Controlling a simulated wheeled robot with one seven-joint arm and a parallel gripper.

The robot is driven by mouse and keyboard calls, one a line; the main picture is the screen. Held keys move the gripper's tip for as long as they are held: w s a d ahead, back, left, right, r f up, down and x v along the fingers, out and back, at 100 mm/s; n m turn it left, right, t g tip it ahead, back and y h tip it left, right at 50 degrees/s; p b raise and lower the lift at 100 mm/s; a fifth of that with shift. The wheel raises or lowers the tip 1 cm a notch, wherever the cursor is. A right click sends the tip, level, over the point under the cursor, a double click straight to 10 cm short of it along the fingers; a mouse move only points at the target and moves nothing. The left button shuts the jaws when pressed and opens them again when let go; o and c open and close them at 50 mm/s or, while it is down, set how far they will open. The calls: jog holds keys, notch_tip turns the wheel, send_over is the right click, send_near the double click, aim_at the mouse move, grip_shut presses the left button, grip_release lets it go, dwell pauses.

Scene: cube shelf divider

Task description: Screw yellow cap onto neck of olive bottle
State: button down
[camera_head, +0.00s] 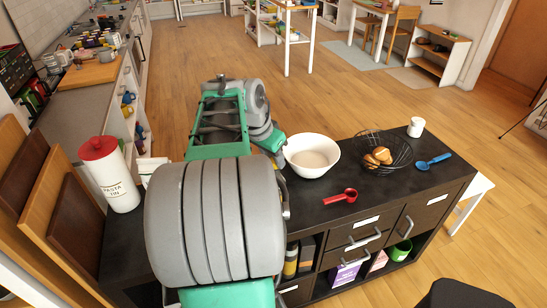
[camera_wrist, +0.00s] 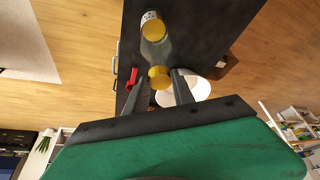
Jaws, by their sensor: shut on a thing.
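A round yellow cap (camera_wrist: 159,76) is between the fingertips of my gripper (camera_wrist: 160,80) in the wrist view; the gripper is shut on it. Directly beyond the cap is a dull grey-olive bottle shape (camera_wrist: 156,53), seen from above and partly hidden by the cap. I cannot tell whether cap and bottle touch. In the head view my arm hides the gripper, cap and bottle.
A yellow-topped container with a white label (camera_wrist: 153,25) stands close by. On the dark counter are a white bowl (camera_head: 312,155), a red scoop (camera_head: 338,196), a wire basket (camera_head: 376,153), a blue spoon (camera_head: 433,161), a white mug (camera_head: 416,127) and a pasta tin (camera_head: 110,175).

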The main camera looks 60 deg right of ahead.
jog(key=shift+f+b, duration=1)
jog(key=shift+f, duration=0.2)
jog(key=m, duration=0.1)
jog(key=m+g, duration=0.1)
jog(key=m, duration=0.3)
jog(key=shift+w+d+g+y, duration=0.1)
jog(key=shift+w+g+y, duration=0.2)
jog(key=shift+y, duration=0.1)
jog(key=m+y, duration=0.1)
jog(key=m, duration=0.2)
jog(key=m+g+y, duration=0.1)
jog(key=m, duration=0.2)
jog(key=shift+d+m+g, duration=0.15)
jog(key=shift+m+g, duration=0.15)
jog(key=c, duration=1)
grip_release()
jog(key=a+r, duration=0.1)
jog(key=a, duration=0.1)
jog(key=s+a+r, duration=0.1)
jog(key=a+r, duration=0.1)
jog(key=shift+a+r, duration=0.2)
jog(key=shift+a, duration=0.2)
